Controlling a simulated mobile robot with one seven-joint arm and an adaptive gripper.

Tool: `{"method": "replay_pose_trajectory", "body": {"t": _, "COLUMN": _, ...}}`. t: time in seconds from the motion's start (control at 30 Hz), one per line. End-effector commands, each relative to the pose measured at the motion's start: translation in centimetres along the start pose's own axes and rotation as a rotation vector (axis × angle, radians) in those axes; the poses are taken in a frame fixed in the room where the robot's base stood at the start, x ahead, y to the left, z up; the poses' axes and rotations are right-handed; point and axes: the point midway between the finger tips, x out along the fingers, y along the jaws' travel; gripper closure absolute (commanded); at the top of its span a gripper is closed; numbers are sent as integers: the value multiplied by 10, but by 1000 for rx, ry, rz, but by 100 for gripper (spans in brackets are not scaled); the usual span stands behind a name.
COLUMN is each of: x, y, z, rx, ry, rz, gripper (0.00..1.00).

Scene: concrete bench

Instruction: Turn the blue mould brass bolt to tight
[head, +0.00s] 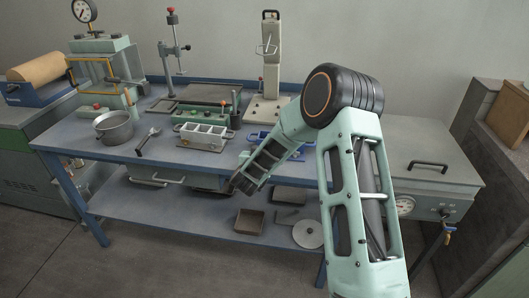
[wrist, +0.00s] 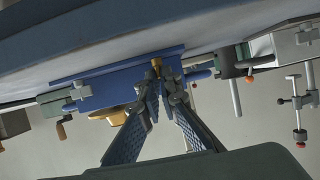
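The blue mould (wrist: 115,88) fills the upper middle of the wrist view, which is strongly tilted. The small brass bolt (wrist: 156,66) shows at its near side, right at the fingertips. My gripper (wrist: 162,78) reaches to the bolt, with its two fingers drawn close together at the tips. I cannot tell whether they clamp the bolt or only stand around it. In the head view the blue mould (head: 257,135) lies on the bench and is partly hidden behind my forearm. The bolt and fingertips cannot be made out there.
A pale upright press (head: 270,70) stands behind. A grey lidded box (head: 425,155) is to the right.

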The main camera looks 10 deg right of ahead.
Motion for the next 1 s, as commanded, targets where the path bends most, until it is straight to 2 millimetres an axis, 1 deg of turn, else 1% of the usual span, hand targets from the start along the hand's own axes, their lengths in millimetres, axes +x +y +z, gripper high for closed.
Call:
{"method": "replay_pose_trajectory", "body": {"t": 0.03, "x": -1, "y": -6, "z": -3, "rx": 12, "ry": 4, "rz": 29, "gripper": 100}}
{"method": "replay_pose_trajectory", "body": {"t": 0.5, "x": 2, "y": -12, "z": -3, "rx": 146, "ry": 2, "rz": 351, "gripper": 100}}
{"method": "replay_pose_trajectory", "body": {"t": 0.7, "x": 3, "y": -12, "z": -2, "rx": 180, "ry": 0, "rz": 435, "gripper": 100}}
{"method": "replay_pose_trajectory", "body": {"t": 1.0, "x": 4, "y": -13, "z": -1, "rx": 200, "ry": -1, "rz": 488, "gripper": 100}}
